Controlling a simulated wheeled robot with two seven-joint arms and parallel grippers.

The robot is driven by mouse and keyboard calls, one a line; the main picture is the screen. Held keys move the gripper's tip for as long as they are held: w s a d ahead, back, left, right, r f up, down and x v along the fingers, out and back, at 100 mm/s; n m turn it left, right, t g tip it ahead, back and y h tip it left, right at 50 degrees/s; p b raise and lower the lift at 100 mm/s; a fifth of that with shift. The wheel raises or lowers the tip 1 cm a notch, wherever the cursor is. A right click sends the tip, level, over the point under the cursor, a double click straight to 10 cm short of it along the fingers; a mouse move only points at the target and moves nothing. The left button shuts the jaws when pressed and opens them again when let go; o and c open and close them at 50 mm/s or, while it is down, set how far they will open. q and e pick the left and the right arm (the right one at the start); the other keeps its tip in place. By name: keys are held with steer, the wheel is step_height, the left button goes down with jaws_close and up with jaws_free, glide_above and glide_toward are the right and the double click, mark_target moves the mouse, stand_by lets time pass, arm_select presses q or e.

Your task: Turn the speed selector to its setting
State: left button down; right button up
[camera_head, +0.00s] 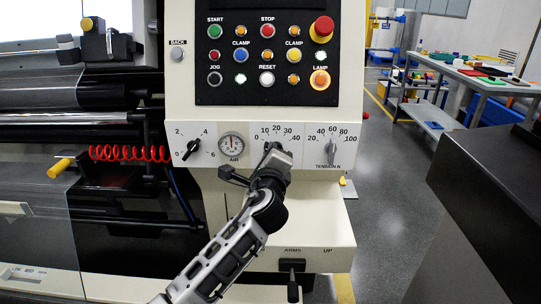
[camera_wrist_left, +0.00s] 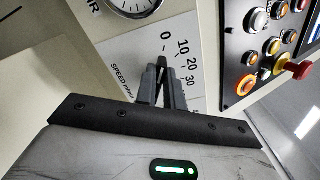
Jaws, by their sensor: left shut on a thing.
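My left gripper (camera_head: 271,149) reaches up to this dial and covers most of the knob there. In the left wrist view its two grey fingers (camera_wrist_left: 163,80) are shut on the knob, one on each side. The knob's visible tip points towards the 0 end of the scale; its exact reading is partly hidden by the fingers. My right gripper is not in view.
The button panel (camera_head: 267,52) is above. An ARMS lever (camera_head: 291,270) is below.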

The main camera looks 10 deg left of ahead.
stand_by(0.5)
arm_select(q)
steer(key=c, duration=1.5)
jaws_free()
steer(key=shift+s, duration=0.1)
steer(key=v, duration=1.5)
steer(key=shift+s+b, duration=0.3)
steer(key=shift+s, duration=0.1)
